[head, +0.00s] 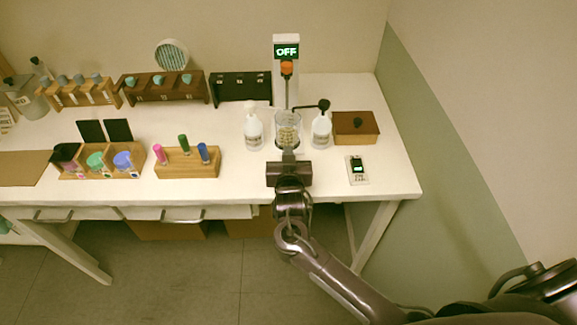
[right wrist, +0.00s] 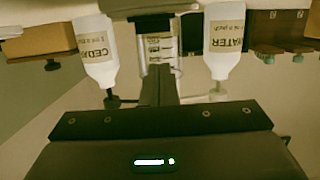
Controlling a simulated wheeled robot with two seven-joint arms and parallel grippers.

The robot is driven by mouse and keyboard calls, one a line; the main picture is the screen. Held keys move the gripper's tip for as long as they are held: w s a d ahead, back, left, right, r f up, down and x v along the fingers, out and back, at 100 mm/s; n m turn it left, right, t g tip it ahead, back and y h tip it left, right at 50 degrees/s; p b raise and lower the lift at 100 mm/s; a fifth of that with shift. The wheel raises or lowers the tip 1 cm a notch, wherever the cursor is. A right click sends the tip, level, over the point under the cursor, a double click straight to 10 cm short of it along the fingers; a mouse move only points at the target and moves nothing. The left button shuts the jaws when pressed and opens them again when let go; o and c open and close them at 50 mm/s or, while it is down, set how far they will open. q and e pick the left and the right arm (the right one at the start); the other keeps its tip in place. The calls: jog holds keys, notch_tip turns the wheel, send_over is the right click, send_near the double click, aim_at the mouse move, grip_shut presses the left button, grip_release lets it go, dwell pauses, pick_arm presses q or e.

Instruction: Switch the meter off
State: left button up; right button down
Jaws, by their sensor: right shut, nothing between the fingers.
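A small white meter (head: 357,169) with a lit green display on a dark panel lies at the right front of the white table. What its display reads is too small to tell. My right gripper (head: 289,157) is to the left of the meter, in front of a glass beaker (head: 288,130), with its fingers pointing at the beaker. The right wrist view shows the fingers (right wrist: 160,83) together and empty, with the beaker (right wrist: 162,45) beyond them. I cannot tell whether they touch it. The meter is not seen in the right wrist view. My left gripper is not in view.
A white stirrer column (head: 286,85) reading "OFF" stands behind the beaker. White bottles flank the beaker, left (head: 253,130) and right (head: 321,132). A brown box (head: 356,127) sits behind the meter. A wooden rack (head: 188,163) with coloured vials is left. The table's right front corner is clear.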

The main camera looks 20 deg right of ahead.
jog(key=shift+b+v, duration=0.8)
jog(key=shift+v, duration=0.35)
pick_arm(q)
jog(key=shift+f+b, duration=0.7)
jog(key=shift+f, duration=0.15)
pick_arm(e)
jog(key=s+a+r, duration=0.2)
jog(key=s+r, duration=0.2)
jog(key=s, duration=0.3)
jog(key=shift+w+f, duration=0.1)
